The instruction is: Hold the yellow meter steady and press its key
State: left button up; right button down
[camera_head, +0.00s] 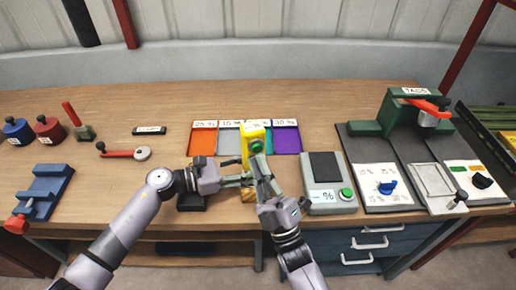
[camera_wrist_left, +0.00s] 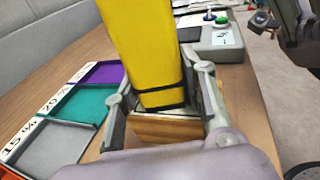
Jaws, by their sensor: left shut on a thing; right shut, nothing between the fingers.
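The yellow meter (camera_head: 246,137) stands upright near the front of the table, with a small display at its top and a round green key (camera_head: 257,146) on its face. It also shows large in the left wrist view (camera_wrist_left: 145,45), above a wooden block (camera_wrist_left: 165,128). My left gripper (camera_head: 247,179) is shut on the lower part of the meter from the left. My right gripper (camera_head: 259,162) is shut and empty, its fingertips just below the green key; I cannot tell whether they touch it. The meter's lower part is mostly hidden by the grippers.
Orange (camera_head: 202,142), grey, teal and purple (camera_head: 287,139) trays lie behind the meter. A grey scale (camera_head: 328,196) with a green button stands close right of my right gripper. A green press (camera_head: 400,112) stands farther right.

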jog(key=shift+w, duration=0.2)
jog(key=shift+w+a, duration=0.15)
jog(key=shift+w, duration=0.1)
pick_arm(q)
jog(key=shift+o, duration=0.2)
pick_arm(e)
jog(key=shift+w+a, duration=0.1)
jog(key=shift+w, duration=0.35)
dwell(0.6)
pick_arm(q)
jog(key=shift+c, duration=0.2)
pick_arm(e)
jog(key=shift+s, duration=0.1)
jog(key=shift+s+d, duration=0.25)
jog(key=shift+s, duration=0.55)
jog(key=shift+s, duration=0.1)
jog(key=s, duration=0.2)
jog(key=s+d, duration=0.1)
jog(key=s, duration=0.1)
jog(key=shift+s+d, duration=0.2)
jog(key=shift+s, duration=0.1)
